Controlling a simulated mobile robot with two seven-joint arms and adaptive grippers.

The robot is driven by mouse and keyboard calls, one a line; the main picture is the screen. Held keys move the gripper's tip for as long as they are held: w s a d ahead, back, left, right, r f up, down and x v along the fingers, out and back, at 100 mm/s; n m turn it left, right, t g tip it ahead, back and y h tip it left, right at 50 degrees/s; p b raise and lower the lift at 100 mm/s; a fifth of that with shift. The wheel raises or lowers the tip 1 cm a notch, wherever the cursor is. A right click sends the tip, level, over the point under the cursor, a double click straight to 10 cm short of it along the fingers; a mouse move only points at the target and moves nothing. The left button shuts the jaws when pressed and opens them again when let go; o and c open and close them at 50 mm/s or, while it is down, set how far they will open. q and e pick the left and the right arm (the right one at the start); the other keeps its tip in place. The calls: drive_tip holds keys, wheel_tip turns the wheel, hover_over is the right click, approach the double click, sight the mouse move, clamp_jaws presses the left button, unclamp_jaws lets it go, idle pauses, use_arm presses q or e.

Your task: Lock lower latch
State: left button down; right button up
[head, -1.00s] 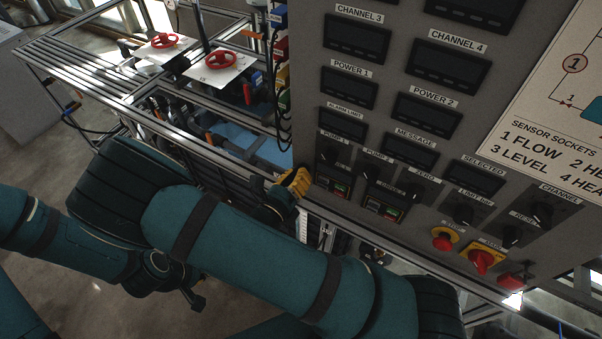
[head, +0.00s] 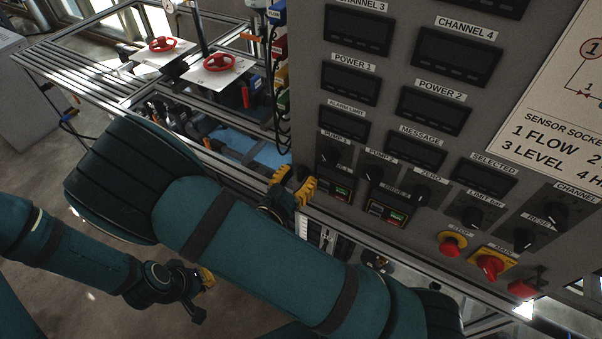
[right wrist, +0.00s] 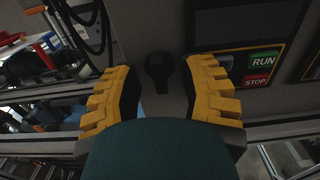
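A small black latch with a downward-pointing handle (right wrist: 157,72) sits on the grey cabinet panel, between the fingers of my right gripper in the right wrist view. In the head view it is a dark spot (head: 303,172) near the cabinet's lower left edge, partly hidden by the fingers. My right gripper (head: 293,186) is open, its yellow fingers on either side of the latch, with gaps beside it in the right wrist view (right wrist: 160,95). My left gripper (head: 205,279) hangs low at left, away from the cabinet; its finger opening is unclear.
The grey cabinet (head: 308,60) carries displays, knobs, a red stop button (head: 452,243) and a red main switch (head: 490,266). RUN and STOP buttons (right wrist: 262,62) are right of the latch. A metal-framed rig with red handwheels (head: 212,60) stands behind left. Black cables (head: 276,110) hang beside the cabinet.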

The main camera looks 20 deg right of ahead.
drive_tip(key=shift+a, duration=0.1)
drive_tip(key=v, duration=0.7)
drive_tip(key=shift+p, duration=0.35)
drive_tip(key=shift+s, duration=0.1)
